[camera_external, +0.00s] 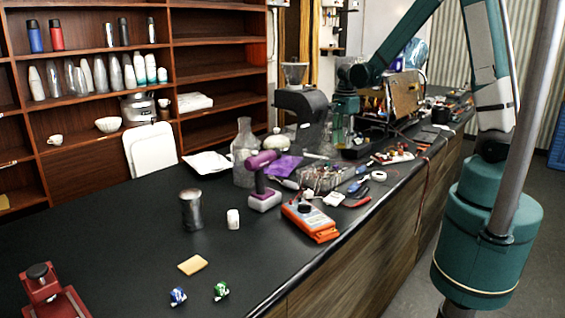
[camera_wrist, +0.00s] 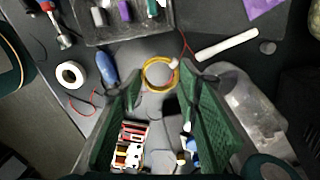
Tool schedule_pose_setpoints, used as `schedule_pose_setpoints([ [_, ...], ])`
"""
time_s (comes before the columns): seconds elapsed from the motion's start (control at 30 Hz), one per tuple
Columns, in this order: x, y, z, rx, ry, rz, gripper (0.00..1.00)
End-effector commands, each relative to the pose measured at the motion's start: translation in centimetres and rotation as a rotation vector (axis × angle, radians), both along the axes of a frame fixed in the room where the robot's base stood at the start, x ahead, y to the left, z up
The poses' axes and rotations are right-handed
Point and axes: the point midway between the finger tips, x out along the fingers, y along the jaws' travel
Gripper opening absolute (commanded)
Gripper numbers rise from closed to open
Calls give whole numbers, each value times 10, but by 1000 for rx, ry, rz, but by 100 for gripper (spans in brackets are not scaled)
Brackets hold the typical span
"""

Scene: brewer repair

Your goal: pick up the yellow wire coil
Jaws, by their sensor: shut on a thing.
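The yellow wire coil (camera_wrist: 147,82) is a ring seen between my fingertips in the wrist view. My gripper (camera_wrist: 160,78) has its green fingers on either side of the coil and is shut on it. In the external view my gripper (camera_external: 341,138) is over the far part of the dark bench, among tools and parts. The coil cannot be made out clearly there. Whether the coil touches the surface below is hard to tell.
In the wrist view a white roll (camera_wrist: 70,74), a blue handle (camera_wrist: 107,70) and a white stick (camera_wrist: 226,45) lie nearby. A clear container (camera_wrist: 240,100) is close on the right. The front bench is mostly clear.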

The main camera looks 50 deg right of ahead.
Motion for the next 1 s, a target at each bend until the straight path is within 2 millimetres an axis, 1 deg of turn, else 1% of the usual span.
schedule_pose_setpoints([
  [0.1,0,0,7,0,0,0,25],
  [0.27,0,0,11,0,0,0,25],
  [1.0,0,0,11,0,0,0,25],
])
